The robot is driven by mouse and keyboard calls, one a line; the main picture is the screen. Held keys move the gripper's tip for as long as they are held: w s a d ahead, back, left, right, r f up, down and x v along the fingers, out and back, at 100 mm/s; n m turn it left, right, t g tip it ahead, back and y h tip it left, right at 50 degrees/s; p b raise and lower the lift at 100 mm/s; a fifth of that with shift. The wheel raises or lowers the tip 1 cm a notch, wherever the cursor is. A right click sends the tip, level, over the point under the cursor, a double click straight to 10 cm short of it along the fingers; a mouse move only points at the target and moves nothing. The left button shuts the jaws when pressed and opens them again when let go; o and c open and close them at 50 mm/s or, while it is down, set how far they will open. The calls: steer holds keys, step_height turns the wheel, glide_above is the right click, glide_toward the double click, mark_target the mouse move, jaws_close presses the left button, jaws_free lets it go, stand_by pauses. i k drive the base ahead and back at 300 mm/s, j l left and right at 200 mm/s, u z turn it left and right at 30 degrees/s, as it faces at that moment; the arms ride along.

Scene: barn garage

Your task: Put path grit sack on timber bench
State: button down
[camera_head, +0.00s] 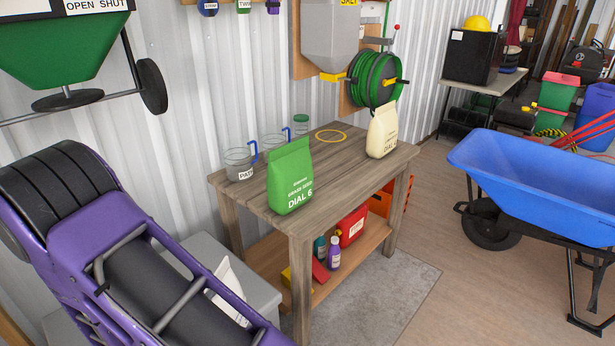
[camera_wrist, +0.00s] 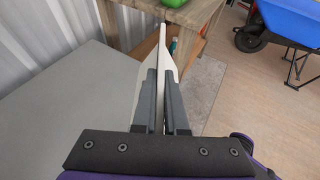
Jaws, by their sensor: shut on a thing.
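My gripper (camera_wrist: 161,75) is shut on a white, flat-sided sack (camera_wrist: 150,72), seen nearly edge-on in the wrist view. The sack also shows in the head view (camera_head: 232,283), partly hidden behind my purple arm; I cannot read its label. It is in front of the bench's left end, over or beside a grey box top. The timber bench (camera_head: 345,160) stands in the middle of the head view. On it are a green grass seed sack marked DIAL 6 (camera_head: 289,180) at the front left and a cream sack (camera_head: 381,130) at the right.
Clear cups, one labelled PATH (camera_head: 239,164), and a yellow ring (camera_head: 331,136) are along the bench's back. The bench top between the two sacks is bare. Bottles and a red container (camera_head: 352,226) sit on the lower shelf. A blue wheelbarrow (camera_head: 540,180) stands right.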

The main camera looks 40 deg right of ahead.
mark_target(337, 165)
steer(key=k+l, duration=0.1)
steer(key=l, duration=0.4)
steer(key=l+u, duration=0.1)
steer(key=l, duration=0.35)
steer(key=l+u, duration=0.1)
steer(key=l, duration=1.35)
steer(key=k+l+u, duration=0.1)
steer(key=l, duration=1.35)
